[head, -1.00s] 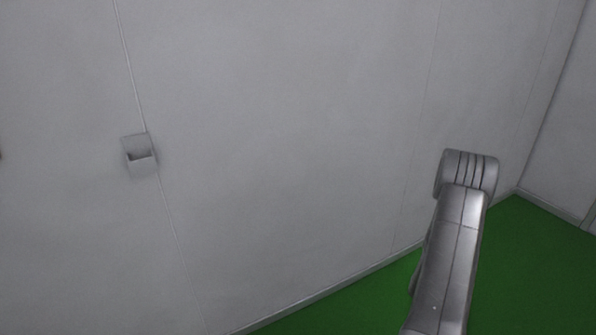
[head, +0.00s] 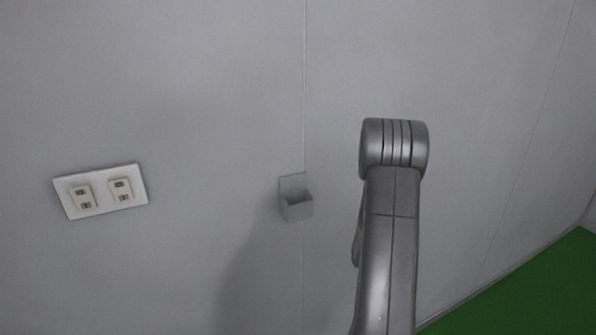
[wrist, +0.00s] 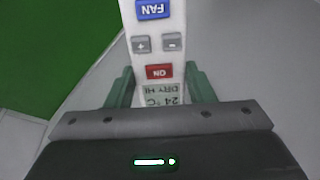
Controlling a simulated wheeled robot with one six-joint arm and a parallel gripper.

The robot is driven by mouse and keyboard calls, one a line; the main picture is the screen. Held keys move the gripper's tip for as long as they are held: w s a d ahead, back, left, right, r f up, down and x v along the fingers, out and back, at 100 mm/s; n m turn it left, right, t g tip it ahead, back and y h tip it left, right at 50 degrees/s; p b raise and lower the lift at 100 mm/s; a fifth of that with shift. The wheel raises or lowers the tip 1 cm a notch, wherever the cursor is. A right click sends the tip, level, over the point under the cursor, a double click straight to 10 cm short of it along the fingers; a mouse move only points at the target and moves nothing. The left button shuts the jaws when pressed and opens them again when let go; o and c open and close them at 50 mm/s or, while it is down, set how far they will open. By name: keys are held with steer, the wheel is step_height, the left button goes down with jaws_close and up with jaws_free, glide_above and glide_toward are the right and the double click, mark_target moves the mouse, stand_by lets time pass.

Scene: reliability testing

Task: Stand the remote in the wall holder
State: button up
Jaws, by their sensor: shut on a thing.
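The wall holder (head: 296,200) is a small grey open-topped box fixed on the wall, near the middle of the head view, just left of my arm. The remote (wrist: 150,58) shows in the wrist view as a white bar with a blue FAN button, two grey buttons, a red ON button and a small display. My gripper (wrist: 160,82) is shut on the remote, with a green finger on each side of it. The remote's far end runs out of the top of the wrist view. The head view shows neither the remote nor the gripper fingers.
The grey wall (head: 200,80) has thin vertical seams, one running by the holder. Green floor (head: 535,290) shows at the lower right. The wall around the holder looks clear.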

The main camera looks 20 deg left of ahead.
steer(key=shift+n+t+y, duration=0.4)
steer(key=shift+t, duration=0.4)
steer(key=r, duration=0.2)
steer(key=w+a+r, duration=0.1)
steer(key=r, duration=0.1)
steer(key=a+r, duration=0.1)
steer(key=r, duration=0.1)
steer(key=shift+w+a+r+p, duration=0.1)
steer(key=shift+w+r+p, duration=0.1)
steer(key=shift+r+p, duration=0.15)
steer(key=s+a+r+n+t+y+p, duration=0.1)
steer(key=s+a+r+y, duration=0.3)
steer(key=r, duration=1.1)
steer(key=s+a+r+n+t+y+p, duration=0.1)
steer(key=s+a+r+n+t+y, duration=0.2)
steer(key=a+r, duration=0.5)
steer(key=s+a+r+n+t+y+p, duration=0.1)
steer(key=s+a+r+y, duration=0.4)
steer(key=r, duration=1.7)
steer(key=shift+s+a+n+t, duration=0.25)
steer(key=shift+a+n+t, duration=0.45)
steer(key=shift+a+n, duration=0.3)
steer(key=shift+s+a+r, duration=0.15)
steer(key=shift+s+r, duration=0.05)
step_height(320, 180, down, 13)
steer(key=b, duration=1.1)
steer(key=shift+f, duration=0.15)
